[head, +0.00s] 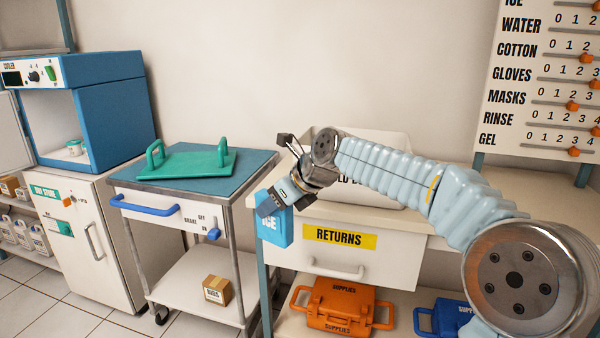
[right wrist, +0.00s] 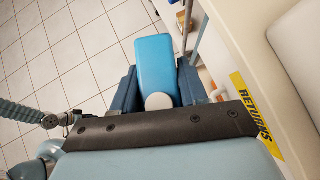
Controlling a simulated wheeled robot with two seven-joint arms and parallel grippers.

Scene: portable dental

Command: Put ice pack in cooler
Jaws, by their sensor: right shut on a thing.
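The ice pack (head: 274,229) is a blue slab marked ICE. My right gripper (head: 283,196) is shut on it and holds it hanging in front of the counter's left corner. In the right wrist view the ice pack (right wrist: 155,62) sits between the two dark blue fingers. The cooler (head: 108,110) is a blue box at the far left with a white front panel. Its door (head: 10,132) stands open to the left, and a small white tub is inside. The gripper is well to the right of the cooler.
A cart (head: 262,160) with a green handled tray (head: 190,162) stands between cooler and gripper. The cooler rests on a white cabinet (head: 85,262). A RETURNS drawer (head: 385,262) and a white bin (head: 385,150) are at the right. Floor shows below the ice pack.

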